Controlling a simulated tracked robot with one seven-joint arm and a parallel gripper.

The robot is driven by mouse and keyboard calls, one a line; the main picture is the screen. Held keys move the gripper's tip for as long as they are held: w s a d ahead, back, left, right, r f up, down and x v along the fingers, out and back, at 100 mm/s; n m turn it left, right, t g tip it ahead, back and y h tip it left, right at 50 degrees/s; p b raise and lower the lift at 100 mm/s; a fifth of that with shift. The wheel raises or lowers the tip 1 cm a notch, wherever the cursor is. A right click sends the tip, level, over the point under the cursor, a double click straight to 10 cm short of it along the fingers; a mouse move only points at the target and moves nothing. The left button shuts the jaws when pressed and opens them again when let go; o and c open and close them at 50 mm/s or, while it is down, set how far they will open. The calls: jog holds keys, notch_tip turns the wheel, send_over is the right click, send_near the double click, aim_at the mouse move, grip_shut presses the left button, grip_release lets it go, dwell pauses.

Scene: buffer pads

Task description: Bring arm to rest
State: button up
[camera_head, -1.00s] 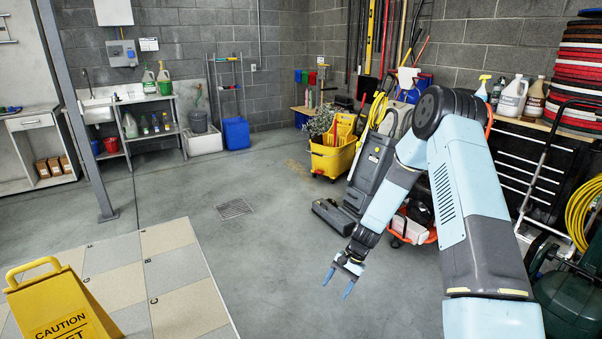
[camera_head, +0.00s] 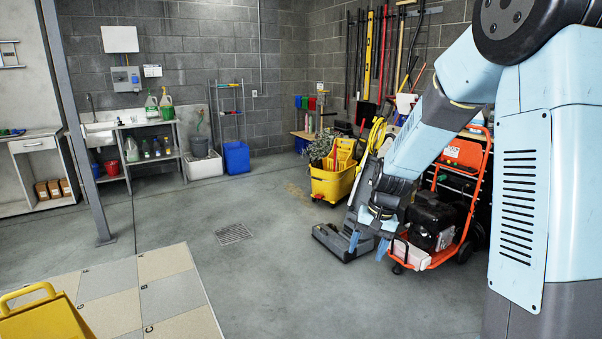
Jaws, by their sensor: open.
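My arm, light blue and dark grey, comes in from the right side of the picture and bends at a dark elbow joint near the top right. Its forearm slopes down to the left. My gripper (camera_head: 368,247) points down with its two blue fingers apart and nothing between them. In the picture it overlaps the upright floor machine (camera_head: 340,242) and the left edge of the orange machine. I cannot tell how far it is from them.
An orange wheeled machine (camera_head: 462,155) stands behind my forearm. A yellow mop bucket (camera_head: 331,182) is left of it. A yellow caution sign (camera_head: 45,318) and a tiled floor patch (camera_head: 145,300) are at the lower left. Open concrete floor lies around the drain (camera_head: 233,234).

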jog(key=s+d+r+n+t+h, duration=0.1)
jog(key=s+d+r+t, duration=0.1)
jog(key=s+r, duration=0.8)
jog(key=s+d+r+n+t+h, duration=0.1)
jog(key=s+d+r+t, duration=0.2)
jog(key=s+r, duration=0.7)
jog(key=shift+s+d, duration=0.55)
jog(key=shift+s, duration=1.75)
